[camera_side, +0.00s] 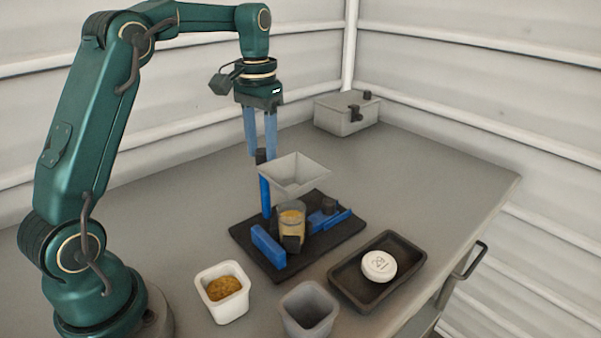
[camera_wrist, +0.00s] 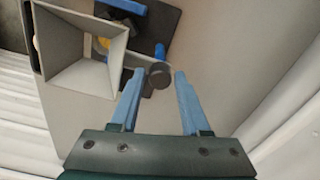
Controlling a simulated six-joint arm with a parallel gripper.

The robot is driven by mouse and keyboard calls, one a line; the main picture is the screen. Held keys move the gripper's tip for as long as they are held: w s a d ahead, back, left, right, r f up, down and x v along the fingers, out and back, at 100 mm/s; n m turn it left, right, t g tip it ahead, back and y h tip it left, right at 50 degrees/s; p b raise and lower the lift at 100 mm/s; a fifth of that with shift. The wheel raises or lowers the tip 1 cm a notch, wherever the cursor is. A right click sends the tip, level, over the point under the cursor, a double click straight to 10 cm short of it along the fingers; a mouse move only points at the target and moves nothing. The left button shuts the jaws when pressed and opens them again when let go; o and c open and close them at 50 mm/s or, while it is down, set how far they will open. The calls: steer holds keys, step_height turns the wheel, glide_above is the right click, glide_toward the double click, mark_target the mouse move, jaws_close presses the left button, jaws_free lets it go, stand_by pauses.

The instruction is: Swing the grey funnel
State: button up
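The grey funnel (camera_side: 294,172) is a square hopper on a blue post (camera_side: 265,198) with a black knob (camera_side: 261,155) on top. It sits above a glass jar (camera_side: 291,222) with yellowish contents on the black base. In the wrist view the funnel (camera_wrist: 80,50) fills the upper left, partly covering the jar. My gripper (camera_side: 262,155) points down over the knob with blue fingers apart. In the wrist view the knob (camera_wrist: 159,75) lies between the fingertips of my gripper (camera_wrist: 158,80), with gaps visible. I cannot tell whether the tips reach below its top.
Blue blocks stand on the black base (camera_side: 345,235) around the jar. In front are a white cup of brown grain (camera_side: 223,287), an empty grey cup (camera_side: 309,309) and a dark tray (camera_side: 345,285) with a white lid (camera_side: 379,266). A grey box (camera_side: 346,114) stands behind.

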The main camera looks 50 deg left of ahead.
jaws_close()
stand_by(1.2)
